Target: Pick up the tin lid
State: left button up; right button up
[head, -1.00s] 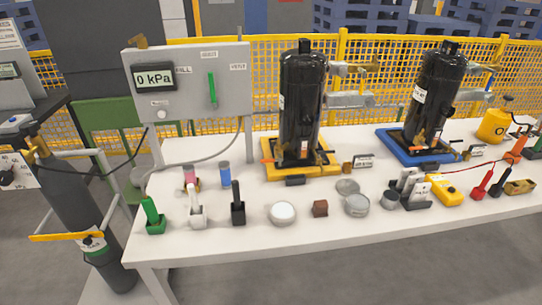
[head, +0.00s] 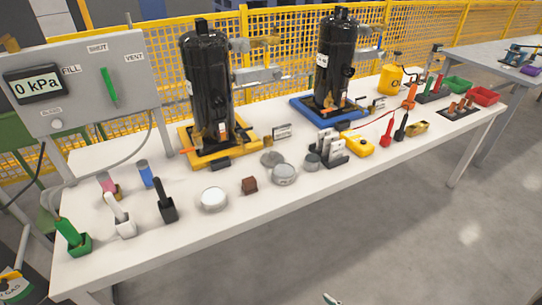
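A flat grey disc (head: 272,158), which looks like the tin lid, lies on the white table behind a round grey tin (head: 284,175). The disc and the tin look close together, and I cannot tell whether they touch. A wider round tin with a pale top (head: 213,199) stands nearer the front edge, left of a small brown block (head: 249,185). A smaller grey tin (head: 312,162) stands to the right.
Black compressors stand on a yellow tray (head: 189,152) and a blue tray (head: 302,113) behind. Card holders (head: 333,150) and a yellow meter (head: 357,145) are right of the tins. Upright-handled tools (head: 168,206) stand left. A small unclear piece (head: 331,298) shows at the bottom edge.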

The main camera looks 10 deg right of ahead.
aim_at(269, 159)
jog(key=i+l+u, duration=0.1)
jog(key=l, duration=0.35)
jog(key=i+l+u, duration=0.1)
jog(key=l, duration=0.35)
jog(key=i+l+u, duration=0.1)
jog(key=l, duration=0.35)
jog(key=i+l, duration=0.1)
jog(key=l, duration=0.35)
jog(key=u, duration=0.05)
